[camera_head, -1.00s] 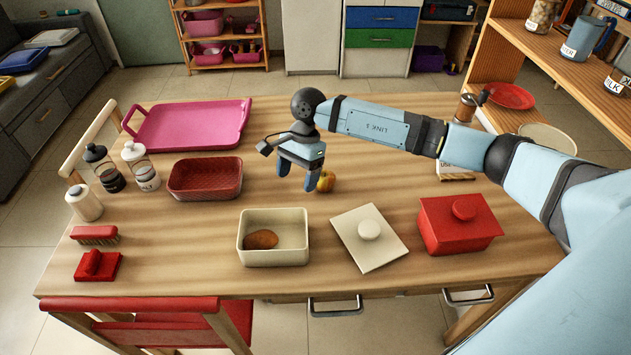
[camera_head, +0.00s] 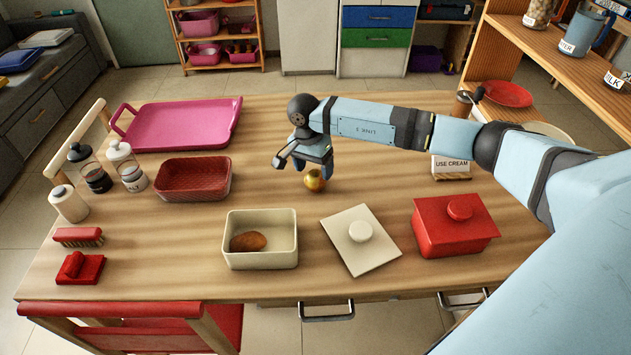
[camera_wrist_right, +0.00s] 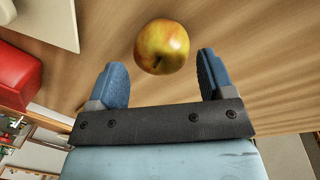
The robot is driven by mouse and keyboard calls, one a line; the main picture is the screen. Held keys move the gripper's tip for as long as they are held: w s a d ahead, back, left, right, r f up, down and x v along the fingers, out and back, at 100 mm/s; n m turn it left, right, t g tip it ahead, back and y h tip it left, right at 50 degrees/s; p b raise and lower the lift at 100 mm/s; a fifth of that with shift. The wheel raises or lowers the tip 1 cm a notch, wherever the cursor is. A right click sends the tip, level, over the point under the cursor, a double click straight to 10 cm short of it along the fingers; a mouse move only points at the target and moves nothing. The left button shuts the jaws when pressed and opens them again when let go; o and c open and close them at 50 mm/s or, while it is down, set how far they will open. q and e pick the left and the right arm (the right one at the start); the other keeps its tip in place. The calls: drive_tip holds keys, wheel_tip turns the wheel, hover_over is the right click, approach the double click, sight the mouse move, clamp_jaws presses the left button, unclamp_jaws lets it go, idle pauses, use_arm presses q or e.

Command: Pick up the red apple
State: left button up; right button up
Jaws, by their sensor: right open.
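The apple (camera_head: 315,180) is on the wooden table, yellow with reddish patches. It also shows in the right wrist view (camera_wrist_right: 162,46), ahead of and between the lines of the two blue fingers. My right gripper (camera_head: 318,166) is right behind and above the apple in the head view. In the right wrist view the gripper (camera_wrist_right: 157,80) is open and empty, its fingers apart on either side, and the apple lies just beyond the fingertips. My left gripper is not in view.
A cream box (camera_head: 260,262) holding a brown potato-like item stands nearer the front, with a cream lid (camera_head: 375,255) beside it. A red lidded box (camera_head: 450,240) is at right, a red basket (camera_head: 194,180) at left. A "USE CREAM" sign (camera_head: 451,166) stands right of the apple. Table around the apple is clear.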

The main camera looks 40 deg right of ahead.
sight(313, 175)
drive_tip(key=f, duration=0.5)
drive_tip(key=shift+s+a+f, duration=0.1)
drive_tip(key=shift+s+a, duration=0.05)
drive_tip(key=shift+s, duration=0.15)
drive_tip(key=c, duration=0.7)
drive_tip(key=shift+c, duration=0.2)
